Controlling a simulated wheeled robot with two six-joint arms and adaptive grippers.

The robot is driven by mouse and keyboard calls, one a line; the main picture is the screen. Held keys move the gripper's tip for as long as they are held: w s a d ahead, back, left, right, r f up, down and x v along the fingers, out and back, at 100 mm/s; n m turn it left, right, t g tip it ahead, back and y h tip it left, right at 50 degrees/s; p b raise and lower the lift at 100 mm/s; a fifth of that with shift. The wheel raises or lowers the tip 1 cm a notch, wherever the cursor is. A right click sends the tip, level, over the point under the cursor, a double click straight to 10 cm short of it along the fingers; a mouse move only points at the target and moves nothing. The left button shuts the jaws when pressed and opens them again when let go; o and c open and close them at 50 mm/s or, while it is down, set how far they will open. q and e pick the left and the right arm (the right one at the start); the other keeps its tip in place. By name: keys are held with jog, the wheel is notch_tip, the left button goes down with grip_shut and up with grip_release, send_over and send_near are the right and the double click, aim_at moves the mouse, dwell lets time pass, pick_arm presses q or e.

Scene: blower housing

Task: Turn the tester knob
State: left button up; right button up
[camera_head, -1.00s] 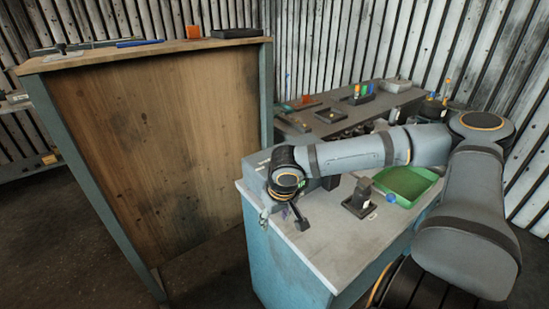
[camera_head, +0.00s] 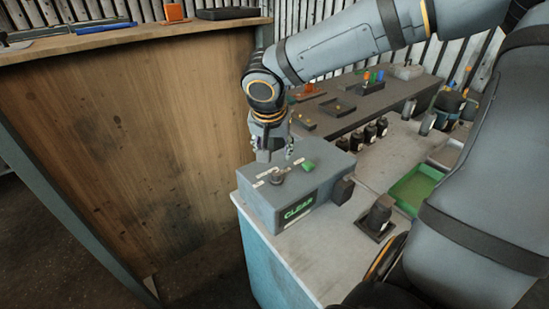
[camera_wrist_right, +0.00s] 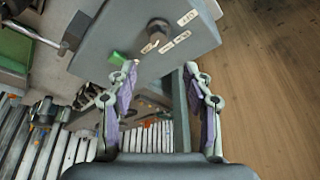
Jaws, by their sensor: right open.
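The tester (camera_head: 300,205) is a grey box at the near left corner of the blue bench, with a green "CLEAR" display on its front. Its dark round knob (camera_head: 277,178) is on top, between small white labels, and also shows in the right wrist view (camera_wrist_right: 158,30). A green button (camera_head: 308,166) sits beside it. My right gripper (camera_head: 276,155) points down above the back of the tester, just behind the knob, and is apart from it. In the right wrist view its fingers (camera_wrist_right: 160,78) are spread with nothing between them. My left gripper is not seen.
A tall wooden panel with a top shelf (camera_head: 130,40) stands close on the left. On the bench, a small black stand (camera_head: 377,215) and a green tray (camera_head: 414,190) lie right of the tester. A dark rear table (camera_head: 370,105) holds small parts.

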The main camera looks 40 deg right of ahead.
aim_at(276, 173)
jog(key=f, duration=0.2)
jog(key=f+b, duration=0.1)
jog(key=f, duration=0.1)
jog(key=shift+s, duration=0.25)
jog(key=x, duration=0.4)
jog(key=shift+w+d+r, duration=0.1)
jog(key=shift+w+d, duration=0.2)
jog(key=shift+d+f, duration=0.1)
jog(key=shift+f, duration=0.6)
jog(key=shift+w+f, duration=0.1)
jog(key=shift+w, duration=0.05)
jog(key=shift+c, duration=0.3)
grip_shut()
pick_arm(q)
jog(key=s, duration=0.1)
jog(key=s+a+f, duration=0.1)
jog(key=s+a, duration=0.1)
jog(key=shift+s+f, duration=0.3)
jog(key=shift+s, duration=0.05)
